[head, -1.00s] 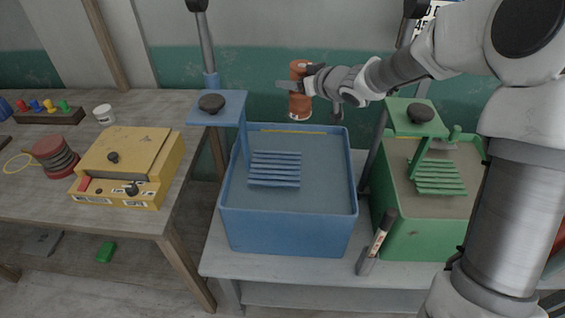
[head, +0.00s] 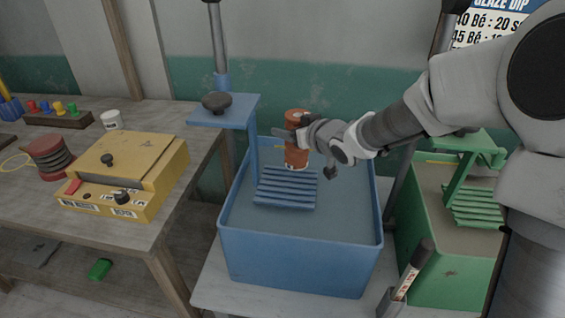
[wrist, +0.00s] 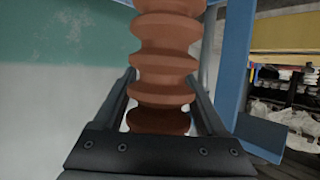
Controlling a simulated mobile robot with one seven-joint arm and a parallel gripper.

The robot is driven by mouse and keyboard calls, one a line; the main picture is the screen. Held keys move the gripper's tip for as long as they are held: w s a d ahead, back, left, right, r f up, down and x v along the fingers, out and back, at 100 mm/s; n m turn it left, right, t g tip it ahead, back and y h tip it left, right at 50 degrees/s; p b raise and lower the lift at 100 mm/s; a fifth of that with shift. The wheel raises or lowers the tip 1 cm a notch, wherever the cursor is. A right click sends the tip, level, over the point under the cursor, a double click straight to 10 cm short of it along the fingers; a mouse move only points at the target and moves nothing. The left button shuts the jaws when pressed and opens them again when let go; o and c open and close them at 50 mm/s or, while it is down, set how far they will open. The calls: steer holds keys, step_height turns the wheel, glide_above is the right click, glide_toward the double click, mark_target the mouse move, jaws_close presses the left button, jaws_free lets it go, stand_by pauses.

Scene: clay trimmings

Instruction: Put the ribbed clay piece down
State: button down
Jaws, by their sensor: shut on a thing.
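The ribbed clay piece (head: 297,150) is an orange-brown cylinder, held upright over the blue bin (head: 300,240). My gripper (head: 290,137) is shut on it. In the wrist view the ribbed clay piece (wrist: 165,62) stands between the two fingers of my gripper (wrist: 165,88), and its rings show clearly. In the head view its lower end is near the blue slatted rack (head: 285,189) in the bin; I cannot tell whether it touches it.
A green bin (head: 450,265) with its own slatted rack stands at the right. A blue post with a black knob (head: 216,102) rises beside the blue rack. A yellow box (head: 125,170) sits on the wooden table at the left. A marker-like tool (head: 408,275) leans in front of the green bin.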

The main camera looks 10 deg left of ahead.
steer(key=f, duration=0.2)
steer(key=s+a+f+b, duration=0.2)
steer(key=f, duration=0.1)
steer(key=shift+f, duration=0.3)
steer(key=shift+r, duration=0.1)
steer(key=shift+c, duration=1)
jaws_free()
steer(key=shift+d+f, duration=0.1)
steer(key=shift+f, duration=0.1)
steer(key=shift+r, duration=0.15)
